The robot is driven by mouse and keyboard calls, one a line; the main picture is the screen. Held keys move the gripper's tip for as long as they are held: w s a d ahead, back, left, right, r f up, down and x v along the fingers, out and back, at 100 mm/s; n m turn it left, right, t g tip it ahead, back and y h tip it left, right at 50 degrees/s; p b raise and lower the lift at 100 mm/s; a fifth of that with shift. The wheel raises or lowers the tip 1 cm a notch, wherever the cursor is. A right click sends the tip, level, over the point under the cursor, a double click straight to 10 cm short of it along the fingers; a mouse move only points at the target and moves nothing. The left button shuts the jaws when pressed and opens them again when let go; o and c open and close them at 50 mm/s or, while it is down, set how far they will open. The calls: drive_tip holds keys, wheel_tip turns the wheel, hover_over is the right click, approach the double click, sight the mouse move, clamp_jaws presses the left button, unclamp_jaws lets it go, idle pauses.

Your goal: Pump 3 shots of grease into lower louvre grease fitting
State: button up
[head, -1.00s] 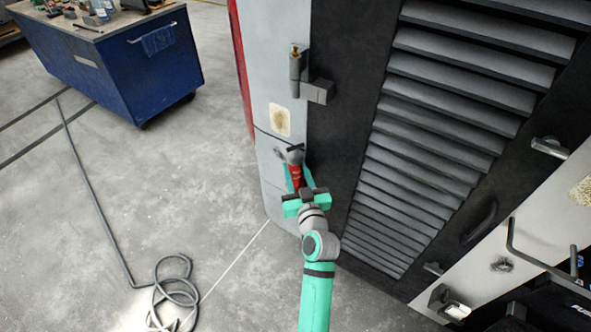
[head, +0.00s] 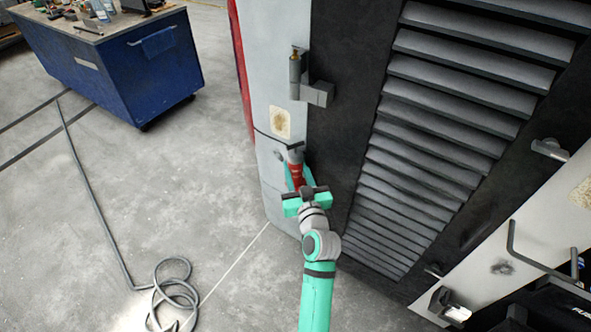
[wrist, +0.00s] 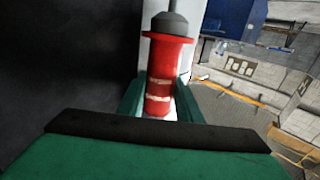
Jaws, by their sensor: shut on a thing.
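A red grease gun (head: 295,169) with a grey head stands roughly upright in my gripper (head: 298,182), at the lower left of the louvred panel (head: 450,110). In the wrist view, the red body of the grease gun (wrist: 162,72) sits between the green fingers, with its dark grey cap above. My gripper is shut on it. A hinge with a brass-coloured top (head: 296,72) is on the coach side above the tool. I cannot make out the lower grease fitting; the tool and arm cover that area. Contact between the tool's head and a fitting cannot be told.
The coach's pale side panel (head: 270,60) and dark louvre frame are close beside my gripper. A blue workbench (head: 165,75) with tools on top stands at the back left. A grey hose (head: 95,195) lies coiled on the otherwise clear floor at left.

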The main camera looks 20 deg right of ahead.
sight(297, 161)
drive_tip(key=shift+r, duration=0.2)
drive_tip(key=shift+r, duration=2.45)
drive_tip(key=s+a, duration=0.5)
drive_tip(key=a, duration=0.1)
drive_tip(key=shift+a, duration=0.15)
